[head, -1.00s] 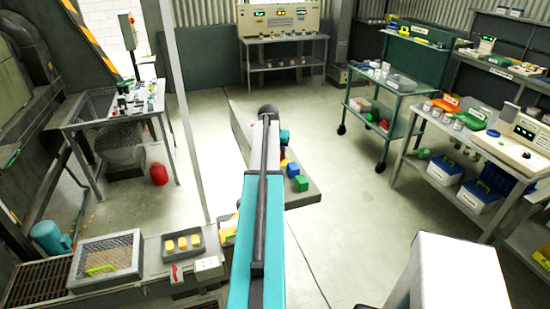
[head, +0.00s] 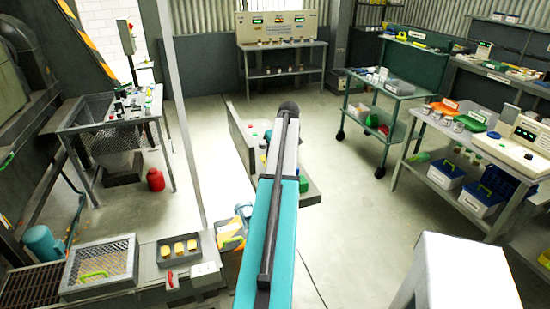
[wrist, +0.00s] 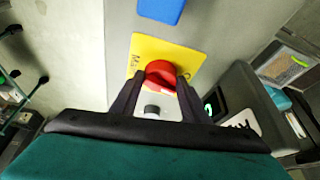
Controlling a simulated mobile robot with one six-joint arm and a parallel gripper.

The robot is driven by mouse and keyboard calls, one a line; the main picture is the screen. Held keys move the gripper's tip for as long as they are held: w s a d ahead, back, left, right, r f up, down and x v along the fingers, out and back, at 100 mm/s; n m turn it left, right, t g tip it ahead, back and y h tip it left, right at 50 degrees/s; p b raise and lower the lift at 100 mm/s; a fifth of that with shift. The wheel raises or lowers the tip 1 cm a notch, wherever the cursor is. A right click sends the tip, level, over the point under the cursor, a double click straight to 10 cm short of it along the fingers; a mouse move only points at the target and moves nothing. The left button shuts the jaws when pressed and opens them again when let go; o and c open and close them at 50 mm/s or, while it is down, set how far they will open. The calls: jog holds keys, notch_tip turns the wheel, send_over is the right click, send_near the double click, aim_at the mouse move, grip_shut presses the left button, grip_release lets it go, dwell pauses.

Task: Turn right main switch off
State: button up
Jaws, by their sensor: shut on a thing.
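The switch has a red rotary knob (wrist: 160,72) on a yellow plate (wrist: 190,55) with dark lettering, only partly readable, on a grey panel. It is near the middle of the wrist view. My gripper (wrist: 160,78) is shut on the red knob, with one dark finger on each side of it. The knob's lower part and some of the plate are hidden behind the fingers. In the head view my arm reaches forward over the low grey console, and the gripper and the switch cannot be made out there.
A blue piece (wrist: 161,8) sits above the yellow plate, and a small grey round part (wrist: 152,111) shows between the fingers. In the head view a mesh-covered box (head: 100,262) and a tray with yellow pieces (head: 160,252) lie left of my arm.

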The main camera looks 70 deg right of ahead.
jog(key=shift+s+d+f+n+y+b, duration=0.15)
jog(key=shift+n+y+b, duration=0.3)
jog(key=shift+n, duration=0.85)
jog(key=o, duration=1)
jog(key=shift+o, duration=0.2)
jog(key=shift+t, duration=0.3)
jog(key=shift+r, duration=0.25)
jog(key=b+v, duration=0.3)
jog(key=v, duration=1)
jog(key=shift+s+r+b, duration=0.2)
jog(key=shift+r+b, duration=0.05)
jog(key=shift+b, duration=0.05)
